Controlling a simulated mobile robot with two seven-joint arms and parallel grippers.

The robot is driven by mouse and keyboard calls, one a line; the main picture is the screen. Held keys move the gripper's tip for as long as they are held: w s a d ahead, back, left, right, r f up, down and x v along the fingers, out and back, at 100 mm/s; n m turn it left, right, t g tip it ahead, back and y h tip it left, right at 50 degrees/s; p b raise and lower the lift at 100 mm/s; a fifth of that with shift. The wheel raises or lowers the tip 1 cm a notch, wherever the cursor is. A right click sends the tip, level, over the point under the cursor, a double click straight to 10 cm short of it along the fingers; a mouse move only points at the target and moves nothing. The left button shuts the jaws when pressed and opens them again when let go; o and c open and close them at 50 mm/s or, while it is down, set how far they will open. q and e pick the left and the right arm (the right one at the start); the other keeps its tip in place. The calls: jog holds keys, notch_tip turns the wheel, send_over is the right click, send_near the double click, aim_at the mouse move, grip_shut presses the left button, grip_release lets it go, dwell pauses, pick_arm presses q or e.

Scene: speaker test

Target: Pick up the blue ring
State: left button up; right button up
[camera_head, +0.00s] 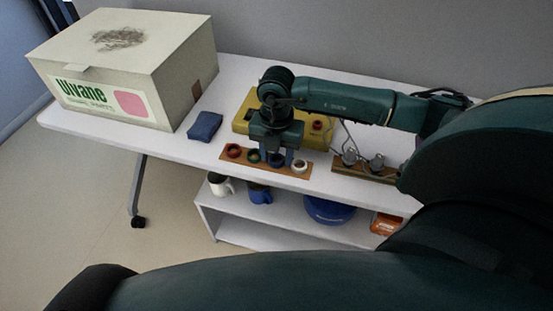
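A wooden board (265,166) lies along the front edge of the white table. A row of small rings sits on it: a red ring (233,150), a dark ring (254,155), the blue ring (276,160) and a white ring (299,166). My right gripper (277,156) reaches in from the right and points down at the blue ring. Its fingers appear parted, one on each side of the ring. Whether they touch it I cannot tell. My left gripper is out of view.
A yellow case (242,118) lies behind the board, partly hidden by my arm. A large white box (160,90) and a blue pouch (205,126) are on the left. Another board (352,170) with metal parts is right. Mugs and a blue round object (328,210) occupy the lower shelf.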

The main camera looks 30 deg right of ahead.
jog(key=c, duration=0.5)
